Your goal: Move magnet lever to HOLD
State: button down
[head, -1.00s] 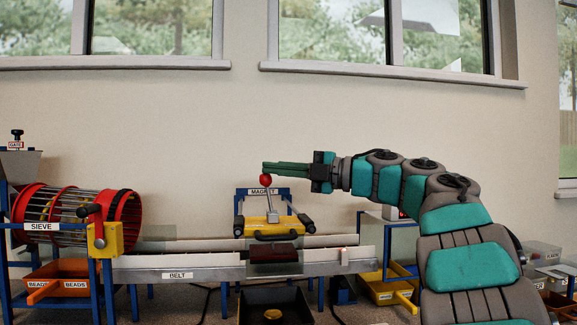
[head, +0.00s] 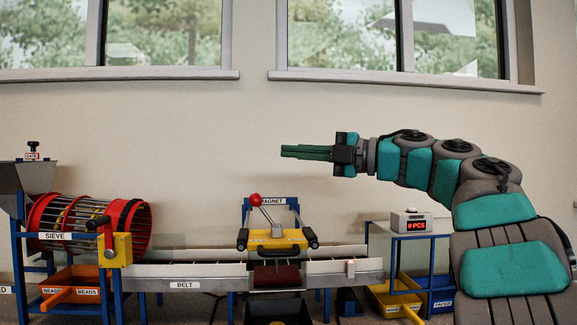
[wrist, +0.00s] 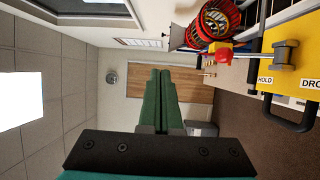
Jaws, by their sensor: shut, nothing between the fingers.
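The magnet lever has a red ball knob (head: 255,199) on a grey stem and leans to the left in the head view. It rises from a yellow housing (head: 262,240) under the MAGNET sign (head: 272,201). In the wrist view the knob (wrist: 223,55) and stem show at the right. A HOLD label (wrist: 265,80) and a partly cut-off DROP label (wrist: 311,83) lie beside them. The stem reaches toward the HOLD end, away from DROP. My gripper (head: 284,152) is shut and empty, above and right of the knob, not touching it; its fingers also show in the wrist view (wrist: 158,78).
The belt (head: 205,284) runs below the magnet. A counter (head: 411,221) reading 0 PCS stands at right. The space around my gripper, before the wall, is clear.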

jog(key=shift+s+d+r, duration=0.4)
jog(key=shift+d+r, duration=0.05)
jog(key=shift+r, duration=0.3)
jog(key=shift+s+d+r, duration=0.45)
jog(key=shift+d+r, duration=0.05)
jog(key=shift+r, duration=0.25)
jog(key=shift+s+d+r, duration=0.4)
jog(key=shift+d+r, duration=0.05)
jog(key=shift+r, duration=0.3)
